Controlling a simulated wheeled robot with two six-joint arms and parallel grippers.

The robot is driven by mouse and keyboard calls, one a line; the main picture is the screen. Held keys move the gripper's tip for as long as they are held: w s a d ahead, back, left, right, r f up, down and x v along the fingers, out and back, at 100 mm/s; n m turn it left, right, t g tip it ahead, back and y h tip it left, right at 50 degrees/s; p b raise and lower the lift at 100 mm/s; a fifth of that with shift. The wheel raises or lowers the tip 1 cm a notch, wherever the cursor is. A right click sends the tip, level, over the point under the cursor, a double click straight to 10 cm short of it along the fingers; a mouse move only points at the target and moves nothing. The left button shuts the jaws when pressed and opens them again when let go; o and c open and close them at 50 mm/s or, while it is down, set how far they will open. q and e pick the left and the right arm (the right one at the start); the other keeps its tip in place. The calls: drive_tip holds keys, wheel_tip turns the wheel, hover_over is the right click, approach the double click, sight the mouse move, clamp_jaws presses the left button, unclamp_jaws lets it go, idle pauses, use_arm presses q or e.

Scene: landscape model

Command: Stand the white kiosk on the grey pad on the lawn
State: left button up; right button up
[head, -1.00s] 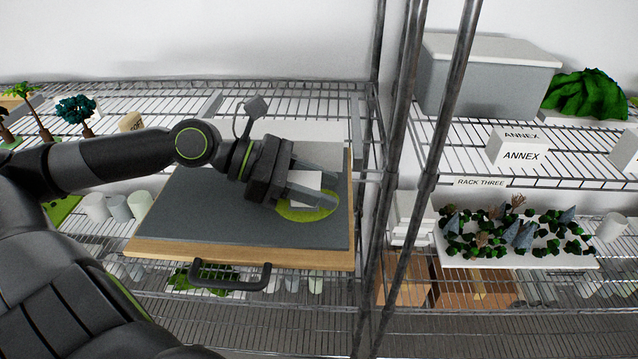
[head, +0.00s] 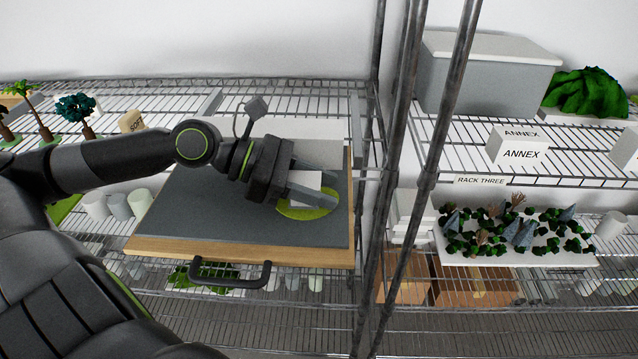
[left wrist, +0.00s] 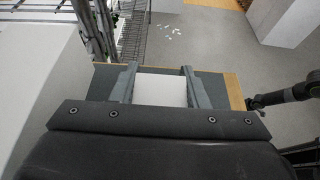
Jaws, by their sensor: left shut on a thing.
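The white kiosk (head: 305,184) is a small white block between the fingers of my left gripper (head: 310,186), which is shut on it. In the left wrist view the kiosk (left wrist: 160,90) fills the gap between the two fingers. The green lawn (head: 310,212) is an oval patch on the grey board, just below the kiosk. The grey pad cannot be made out; the gripper and kiosk cover part of the lawn. I cannot tell whether the kiosk touches the lawn.
The grey board (head: 200,215) has a wooden edge and a dark handle (head: 230,275) at its front. Small cylinders (head: 118,206) and model trees (head: 76,112) stand to the left. Rack posts (head: 428,180) rise to the right. A white back block (head: 300,140) stands behind the gripper.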

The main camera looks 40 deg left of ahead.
sight(299, 179)
use_arm(q)
drive_tip(key=shift+f, duration=0.1)
drive_tip(key=o, duration=1)
drive_tip(key=shift+a+r+p, duration=0.15)
drive_tip(key=shift+r+p, duration=0.1)
drive_tip(key=shift+p, duration=0.5)
drive_tip(key=p+v, duration=0.4)
drive_tip(key=p, duration=0.6)
drive_tip(key=shift+s+a, duration=0.1)
drive_tip(key=shift+s+a+p, duration=0.1)
drive_tip(key=shift+a+p, duration=0.05)
drive_tip(key=shift+p, duration=0.25)
drive_tip(key=shift+p+v, duration=0.35)
drive_tip(key=shift+v, duration=0.65)
